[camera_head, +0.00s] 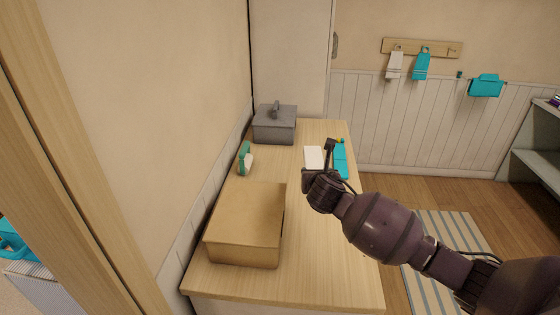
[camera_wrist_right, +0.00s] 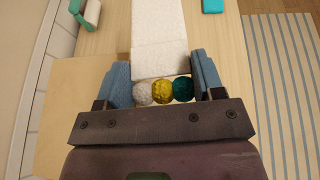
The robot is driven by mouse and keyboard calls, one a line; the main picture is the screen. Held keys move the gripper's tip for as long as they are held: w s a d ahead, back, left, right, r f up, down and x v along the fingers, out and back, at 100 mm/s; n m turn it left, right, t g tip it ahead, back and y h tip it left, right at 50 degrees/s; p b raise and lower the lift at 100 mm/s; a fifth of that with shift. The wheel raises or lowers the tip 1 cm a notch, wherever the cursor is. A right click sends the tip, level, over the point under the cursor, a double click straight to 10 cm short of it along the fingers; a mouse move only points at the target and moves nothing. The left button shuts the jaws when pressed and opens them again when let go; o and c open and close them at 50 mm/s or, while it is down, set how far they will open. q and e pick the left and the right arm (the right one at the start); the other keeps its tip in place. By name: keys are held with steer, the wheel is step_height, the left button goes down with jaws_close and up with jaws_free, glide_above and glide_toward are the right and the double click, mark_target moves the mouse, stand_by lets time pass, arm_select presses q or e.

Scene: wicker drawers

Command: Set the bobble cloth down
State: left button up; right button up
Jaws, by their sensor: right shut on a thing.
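The bobble cloth (camera_wrist_right: 160,40) is white, with a row of white, yellow and dark green bobbles along its near edge in the right wrist view. My right gripper (camera_wrist_right: 162,72) is shut on it, with the bobbles between its two blue-grey fingers. In the head view, a white patch of the cloth (camera_head: 313,157) shows just beyond the right gripper (camera_head: 314,180), over the wooden counter (camera_head: 310,265). I cannot tell whether the cloth touches the counter. My left gripper is not in view.
A tan box (camera_head: 245,220) stands at the near left of the counter, a grey lidded box (camera_head: 274,125) at the far end. A green-and-white object (camera_head: 245,158) is by the wall. A teal cloth (camera_head: 341,160) lies right of the white cloth. The near right counter is clear.

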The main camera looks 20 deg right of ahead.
steer(key=s+a+n+t+y+b, duration=0.1)
steer(key=s+a+n+y, duration=0.4)
steer(key=s+a, duration=0.8)
steer(key=a+f+b, duration=0.1)
steer(key=a, duration=0.3)
steer(key=shift+s+a+t+y+b, duration=0.2)
steer(key=shift+t+y+b, duration=0.1)
steer(key=shift+y+b, duration=0.1)
steer(key=shift+w, duration=0.1)
